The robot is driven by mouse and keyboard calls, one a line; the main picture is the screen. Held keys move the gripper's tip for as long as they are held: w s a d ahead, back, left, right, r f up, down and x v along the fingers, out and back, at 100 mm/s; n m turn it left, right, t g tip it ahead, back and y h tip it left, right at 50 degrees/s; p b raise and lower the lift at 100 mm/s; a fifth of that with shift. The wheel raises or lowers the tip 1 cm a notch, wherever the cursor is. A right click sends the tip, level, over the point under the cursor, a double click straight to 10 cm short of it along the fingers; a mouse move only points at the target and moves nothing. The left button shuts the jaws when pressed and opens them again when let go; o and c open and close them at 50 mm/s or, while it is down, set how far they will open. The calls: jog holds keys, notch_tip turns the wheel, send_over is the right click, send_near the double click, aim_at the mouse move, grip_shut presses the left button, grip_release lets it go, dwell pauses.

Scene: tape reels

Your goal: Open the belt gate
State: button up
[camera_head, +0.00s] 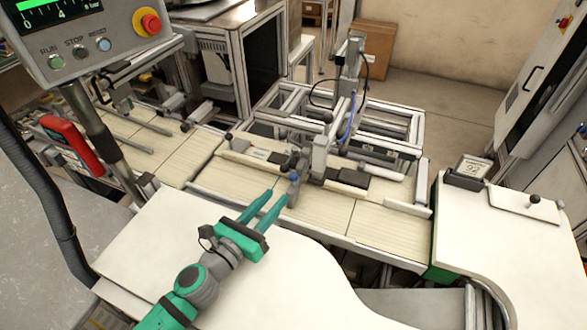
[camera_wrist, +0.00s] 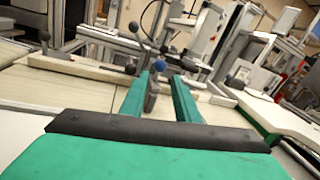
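My gripper (camera_head: 276,194) reaches over the belt from the front, its two long green fingers apart with a gap between them. A blue ball knob (camera_head: 294,176) on a small grey upright plate (camera_head: 293,192), which looks like the belt gate's handle, is by the fingertips. In the wrist view the blue knob (camera_wrist: 159,65) shows just beyond and between the fingertips, and the grey plate (camera_wrist: 152,96) shows in the gap. I cannot tell whether the fingers touch it. The pale slatted belt (camera_head: 325,207) runs below; the gate's far part is hidden behind the handle.
A grey upright fixture (camera_head: 319,158) and a rail with dark blocks (camera_head: 346,177) stand along the belt just right of the handle. A white counter (camera_head: 290,280) lies in front. A control box (camera_head: 95,35) stands upper left; a red-framed device (camera_head: 72,145) is at left.

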aim_at(291, 180)
jog(key=x, duration=1)
jog(key=shift+d, duration=0.15)
